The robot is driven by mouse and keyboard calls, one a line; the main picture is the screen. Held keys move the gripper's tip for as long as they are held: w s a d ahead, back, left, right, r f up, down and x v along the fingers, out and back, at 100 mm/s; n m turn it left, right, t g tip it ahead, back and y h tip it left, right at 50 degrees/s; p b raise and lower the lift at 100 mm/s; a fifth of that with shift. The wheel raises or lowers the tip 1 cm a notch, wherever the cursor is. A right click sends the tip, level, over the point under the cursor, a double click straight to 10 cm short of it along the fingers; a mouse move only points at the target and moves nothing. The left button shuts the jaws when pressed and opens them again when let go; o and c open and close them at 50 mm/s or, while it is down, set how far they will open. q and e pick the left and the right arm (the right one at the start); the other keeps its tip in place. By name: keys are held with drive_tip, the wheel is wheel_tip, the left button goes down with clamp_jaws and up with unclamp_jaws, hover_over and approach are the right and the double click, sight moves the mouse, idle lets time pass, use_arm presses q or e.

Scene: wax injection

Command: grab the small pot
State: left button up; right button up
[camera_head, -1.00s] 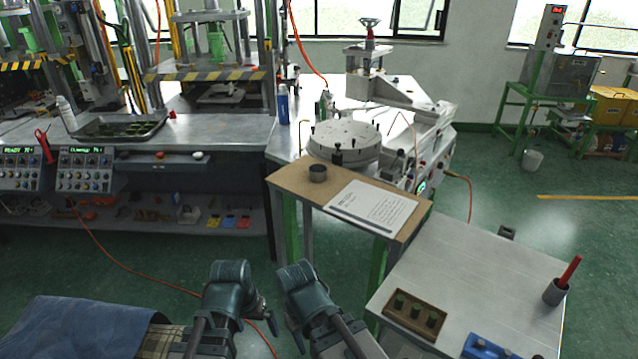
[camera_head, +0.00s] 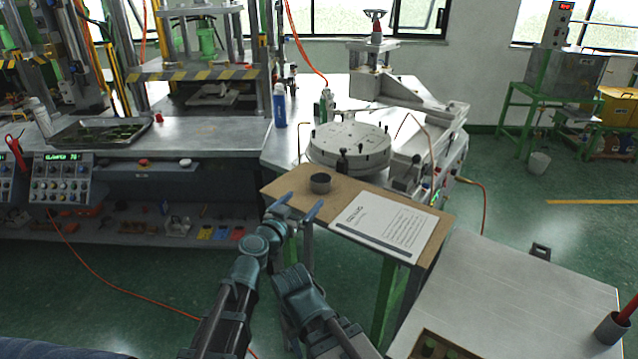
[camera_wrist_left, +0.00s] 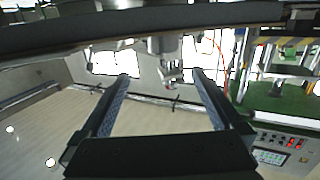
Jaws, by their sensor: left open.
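The small pot (camera_head: 320,183), a short dark grey cylinder, stands upright on the wooden top of a narrow table, near its left end. My left gripper (camera_head: 300,206) is open and empty at the front-left edge of that table. Its fingers point toward the pot, with a gap between. In the left wrist view the two fingers (camera_wrist_left: 160,82) are spread apart, and I cannot make out the pot there. My right arm is low in the middle of the head view; the state of its gripper is not clear.
A printed sheet (camera_head: 383,222) lies to the right of the pot. A round grey turntable machine (camera_head: 349,146) stands just behind the table. A grey worktable (camera_head: 500,300) is at lower right, with a grey cup (camera_head: 611,330) on it. A blue bottle (camera_head: 280,105) stands behind left.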

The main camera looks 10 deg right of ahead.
use_arm(q)
drive_tip(key=shift+w+r, duration=0.15)
drive_tip(key=shift+w, duration=0.3)
approach(324, 174)
drive_tip(key=shift+x, duration=1.05)
drive_tip(key=shift+b+x, duration=0.7)
drive_tip(key=shift+x, duration=2)
drive_tip(key=shift+s, duration=0.2)
drive_tip(key=shift+c, duration=0.3)
drive_tip(key=c, duration=1.2)
